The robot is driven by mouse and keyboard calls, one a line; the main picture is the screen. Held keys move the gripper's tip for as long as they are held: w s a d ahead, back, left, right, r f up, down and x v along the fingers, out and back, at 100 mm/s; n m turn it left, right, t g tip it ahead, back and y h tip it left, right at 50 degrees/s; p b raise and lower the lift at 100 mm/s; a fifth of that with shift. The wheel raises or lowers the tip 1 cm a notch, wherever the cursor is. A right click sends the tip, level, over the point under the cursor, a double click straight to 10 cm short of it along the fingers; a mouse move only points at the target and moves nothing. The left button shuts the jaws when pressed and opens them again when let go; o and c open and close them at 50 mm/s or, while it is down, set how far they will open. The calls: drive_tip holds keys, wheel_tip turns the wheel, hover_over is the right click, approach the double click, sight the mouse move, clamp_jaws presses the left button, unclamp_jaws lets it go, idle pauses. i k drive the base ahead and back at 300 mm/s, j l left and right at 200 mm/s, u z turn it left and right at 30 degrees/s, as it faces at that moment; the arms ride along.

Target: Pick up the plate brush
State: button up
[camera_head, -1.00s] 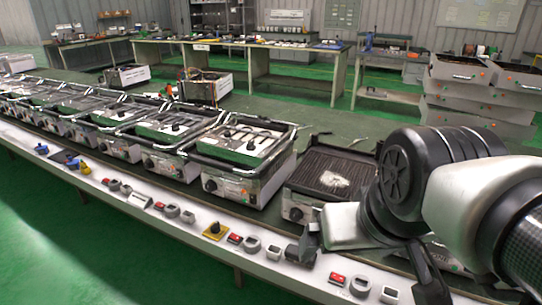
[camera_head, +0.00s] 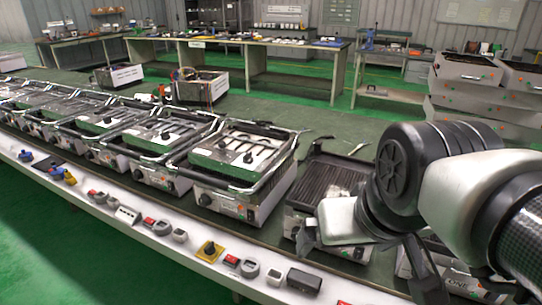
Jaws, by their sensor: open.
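I cannot make out the plate brush for certain in the head view. A thin light-coloured item (camera_head: 357,149) lies behind the open grill, too small to identify. The grill's dark ribbed plate (camera_head: 332,178) is partly hidden by my arm. My gripper (camera_head: 365,262) is at the lower right, in front of that grill, above the bench. Its dark fingers are spread apart and I see nothing held between them. The area behind my gripper and arm is hidden.
A row of boxy heating units (camera_head: 240,160) runs along the bench to the left. Along its white front strip (camera_head: 165,243) lie several small switches and knobs, a yellow one (camera_head: 209,250) and a dark box (camera_head: 304,281). Grey cabinets (camera_head: 470,90) stand at the right.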

sight(311, 282)
drive_tip(key=i+j, duration=0.1)
drive_tip(key=j, duration=0.2)
drive_tip(key=i+j+z, duration=0.1)
drive_tip(key=j+z, duration=0.5)
drive_tip(key=j, duration=0.25)
drive_tip(key=z, duration=0.95)
drive_tip(key=j, duration=0.05)
